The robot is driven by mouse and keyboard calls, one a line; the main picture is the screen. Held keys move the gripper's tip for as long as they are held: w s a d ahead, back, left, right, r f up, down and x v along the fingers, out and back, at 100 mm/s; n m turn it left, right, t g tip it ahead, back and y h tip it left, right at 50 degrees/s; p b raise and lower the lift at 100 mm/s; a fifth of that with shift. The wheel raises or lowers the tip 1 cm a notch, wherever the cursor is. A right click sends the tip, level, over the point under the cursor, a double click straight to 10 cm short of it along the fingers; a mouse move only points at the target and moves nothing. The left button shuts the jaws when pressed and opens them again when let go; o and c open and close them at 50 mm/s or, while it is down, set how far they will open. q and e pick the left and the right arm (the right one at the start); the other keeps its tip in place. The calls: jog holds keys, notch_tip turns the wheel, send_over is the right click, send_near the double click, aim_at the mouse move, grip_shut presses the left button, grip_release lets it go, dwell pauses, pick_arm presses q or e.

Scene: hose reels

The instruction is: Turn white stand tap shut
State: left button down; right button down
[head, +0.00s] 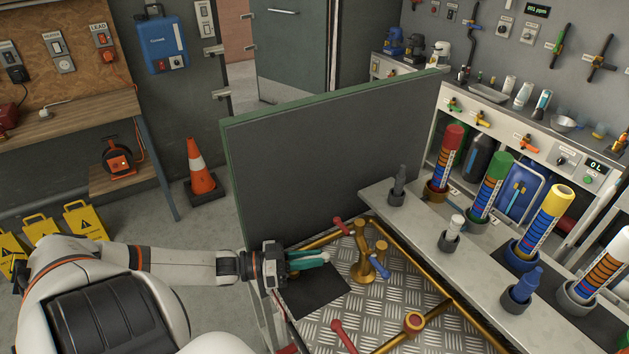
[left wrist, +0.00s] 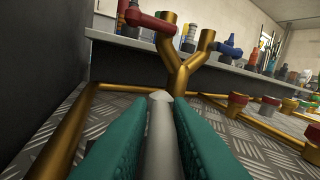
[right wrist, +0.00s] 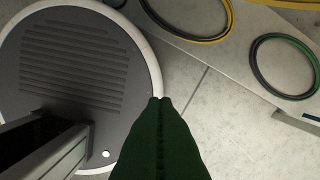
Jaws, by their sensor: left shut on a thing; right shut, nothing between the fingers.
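My left gripper (head: 310,258) reaches in from the left over the metal plate floor, beside a forked gold pipe (head: 363,264). In the left wrist view its teal fingers (left wrist: 160,103) are shut on a white bar (left wrist: 160,128), which looks like the white tap's lever. The bar lies lengthwise between the fingers; its root and any spout are hidden. The forked pipe carries a red lever (head: 340,226) and a blue lever (head: 379,265). My right gripper (right wrist: 160,102) has green fingers shut with nothing between them; it is outside the head view.
A dark upright panel (head: 320,150) with a green edge stands behind the left gripper. A grey bench (head: 470,264) with colored tubes in cups is on the right. More gold piping (head: 425,335) and another red lever (head: 345,337) are at the front. Hose rings (right wrist: 285,67) show in the right wrist view.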

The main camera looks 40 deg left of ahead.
pick_arm(q)
jog(key=c, duration=1.4)
grip_release()
jog(key=shift+s+d+f, duration=0.1)
jog(key=shift+d, duration=0.05)
jog(key=shift+c, duration=0.2)
jog(key=shift+r, duration=0.4)
notch_tip(320, 180, up, 8)
jog(key=shift+r+p, duration=0.25)
jog(key=shift+p, duration=0.85)
jog(key=shift+r, duration=0.45)
